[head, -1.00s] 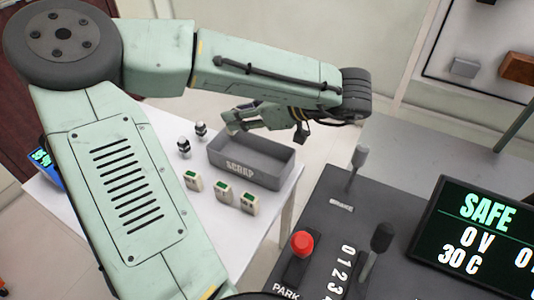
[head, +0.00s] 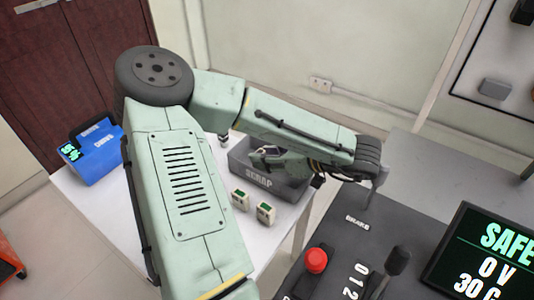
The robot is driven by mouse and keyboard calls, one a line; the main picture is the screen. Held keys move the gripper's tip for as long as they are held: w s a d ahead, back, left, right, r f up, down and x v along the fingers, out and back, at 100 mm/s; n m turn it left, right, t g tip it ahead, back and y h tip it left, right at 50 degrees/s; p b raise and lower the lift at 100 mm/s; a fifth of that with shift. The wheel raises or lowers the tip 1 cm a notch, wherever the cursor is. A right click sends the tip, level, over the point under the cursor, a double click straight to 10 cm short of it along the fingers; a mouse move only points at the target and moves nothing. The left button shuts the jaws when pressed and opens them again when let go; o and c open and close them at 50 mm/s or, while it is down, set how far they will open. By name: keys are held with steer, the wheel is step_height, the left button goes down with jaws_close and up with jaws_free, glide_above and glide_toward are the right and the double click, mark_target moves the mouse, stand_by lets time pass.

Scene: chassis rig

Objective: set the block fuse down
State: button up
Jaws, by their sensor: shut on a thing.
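My gripper (head: 262,156) is over the grey bin marked SCRAP (head: 275,182), low at its opening. Its fingers are small in the head view and partly covered by my own arm. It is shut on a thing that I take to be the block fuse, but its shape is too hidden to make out. I cannot tell whether the held thing touches the bin.
A blue box with a green display (head: 95,152) sits at the table's left end. A small dark-and-silver part (head: 224,138) stands left of the bin. At right is a dark console with a red knob (head: 316,261), levers and a screen reading SAFE (head: 495,255).

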steer(key=shift+f, duration=0.1)
steer(key=o, duration=0.8)
steer(key=shift+o, duration=0.2)
steer(key=shift+r, duration=0.25)
steer(key=b+v, duration=0.2)
steer(key=v, duration=0.5)
steer(key=shift+s+d, duration=0.15)
steer(key=shift+d, duration=0.05)
